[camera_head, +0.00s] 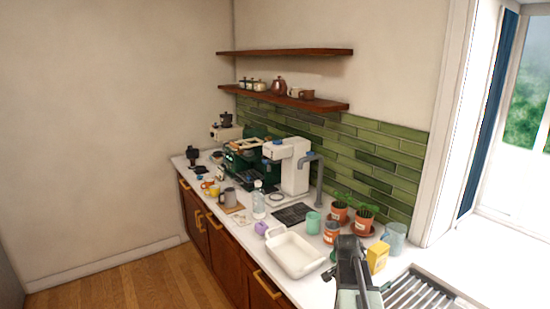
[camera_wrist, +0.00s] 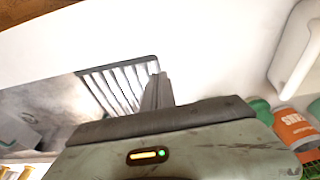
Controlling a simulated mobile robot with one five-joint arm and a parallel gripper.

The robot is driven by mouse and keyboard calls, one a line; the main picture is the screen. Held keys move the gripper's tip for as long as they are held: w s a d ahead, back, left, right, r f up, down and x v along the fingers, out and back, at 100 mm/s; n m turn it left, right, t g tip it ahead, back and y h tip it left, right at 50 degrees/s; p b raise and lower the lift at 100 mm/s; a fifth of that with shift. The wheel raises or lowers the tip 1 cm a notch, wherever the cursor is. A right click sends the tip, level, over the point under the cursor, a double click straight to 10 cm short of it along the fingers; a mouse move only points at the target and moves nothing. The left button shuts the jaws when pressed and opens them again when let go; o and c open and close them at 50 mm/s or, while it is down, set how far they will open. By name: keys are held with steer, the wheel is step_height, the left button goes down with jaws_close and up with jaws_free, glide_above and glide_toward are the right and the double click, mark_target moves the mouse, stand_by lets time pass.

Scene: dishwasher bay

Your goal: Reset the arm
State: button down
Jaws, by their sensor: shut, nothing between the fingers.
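My arm (camera_head: 352,278) rises at the front of the head view, beside the ribbed drainer, with its dark and pale-green links folded close together. In the wrist view my gripper (camera_wrist: 158,88) is shut, its grey fingers together and empty. The fingers show against the white counter and the ribbed drainer (camera_wrist: 118,84). In the head view I cannot make out the fingertips clearly.
A white tray (camera_head: 293,254) lies left of my arm. A yellow box (camera_head: 377,257), a blue-grey mug (camera_head: 394,236), an orange jar (camera_head: 331,231) and potted plants (camera_head: 362,222) stand close behind it. The drainer (camera_head: 425,296) is to the right. Coffee machines line the far counter.

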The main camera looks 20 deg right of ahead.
steer(key=s+a+n+y, duration=0.2)
steer(key=a+n, duration=1.2)
steer(key=a, duration=1.4)
steer(key=shift+s+a+f, duration=0.3)
steer(key=shift+s, duration=0.1)
